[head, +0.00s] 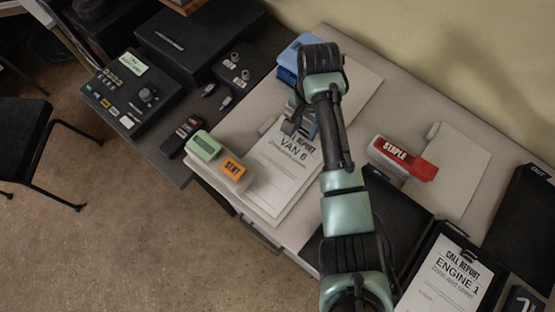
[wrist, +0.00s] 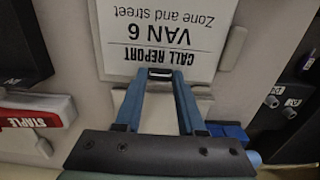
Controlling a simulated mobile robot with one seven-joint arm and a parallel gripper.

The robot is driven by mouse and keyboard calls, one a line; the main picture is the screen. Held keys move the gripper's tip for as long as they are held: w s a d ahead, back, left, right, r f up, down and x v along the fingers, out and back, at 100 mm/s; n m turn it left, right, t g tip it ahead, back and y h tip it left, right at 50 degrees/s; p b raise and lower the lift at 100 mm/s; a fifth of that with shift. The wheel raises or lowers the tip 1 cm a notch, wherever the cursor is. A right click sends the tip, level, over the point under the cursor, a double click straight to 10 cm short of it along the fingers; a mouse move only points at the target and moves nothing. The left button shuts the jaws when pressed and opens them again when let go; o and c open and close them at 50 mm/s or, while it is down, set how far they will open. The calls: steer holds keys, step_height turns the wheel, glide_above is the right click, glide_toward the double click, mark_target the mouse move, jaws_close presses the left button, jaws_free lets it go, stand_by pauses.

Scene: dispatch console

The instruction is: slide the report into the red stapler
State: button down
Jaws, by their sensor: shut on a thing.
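The report (head: 283,178), a white sheet headed "CALL REPORT VAN 6", lies at the left front of the grey desk, partly hidden by my arm. My gripper (head: 297,126) is at its heading edge. In the wrist view my gripper's blue fingertips (wrist: 161,73) close together on that edge, just below the printed heading of the report (wrist: 165,30). The red stapler (head: 405,158), marked "STAPLE", stands on the desk to the right of my arm, apart from the report. The stapler also shows at the left of the wrist view (wrist: 35,113).
A green stamp (head: 203,146) and an orange stamp (head: 234,168) sit at the report's left. A pale plate (head: 462,160) lies right of the stapler. An "ENGINE 1" report (head: 449,274) lies in a black tray at front right. Blue items (head: 292,50) are at the back.

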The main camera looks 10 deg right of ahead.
steer(key=shift+s+d+p, duration=0.8)
steer(key=shift+s+p, duration=0.05)
steer(key=shift+s, duration=0.15)
steer(key=shift+s+d+p, duration=0.8)
steer(key=shift+s, duration=0.25)
steer(key=shift+s+d+p, duration=0.8)
steer(key=shift+s+p, duration=0.05)
steer(key=shift+s, duration=0.15)
step_height(320, 180, up, 8)
steer(key=p, duration=0.8)
steer(key=shift+f, duration=0.25)
